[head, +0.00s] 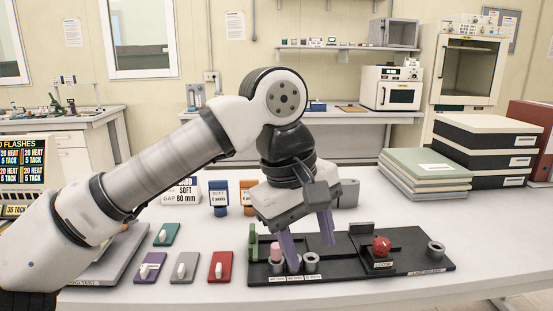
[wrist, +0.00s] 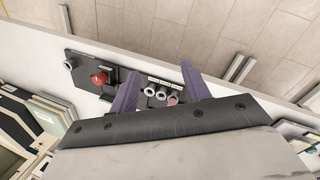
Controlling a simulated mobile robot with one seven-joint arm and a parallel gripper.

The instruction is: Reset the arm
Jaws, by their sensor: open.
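My gripper (head: 308,243) hangs from my bent arm over the left half of a black fixture board (head: 340,275) on the white table. Its two purple fingers are spread apart, with nothing held between them. In the wrist view the gripper (wrist: 158,85) shows both fingers apart above the same board (wrist: 130,68). In the head view the left finger partly hides a pink-topped peg (head: 277,252) on the board. Whether the finger touches the peg or board I cannot tell.
The board also carries a red knob (head: 381,246) and grey rings (head: 435,250). Left of it lie a red plate (head: 220,267), a grey plate (head: 184,267), a purple plate (head: 148,267) and a teal plate (head: 166,234). Green pads (head: 425,172) and black boxes (head: 485,150) are stacked behind right.

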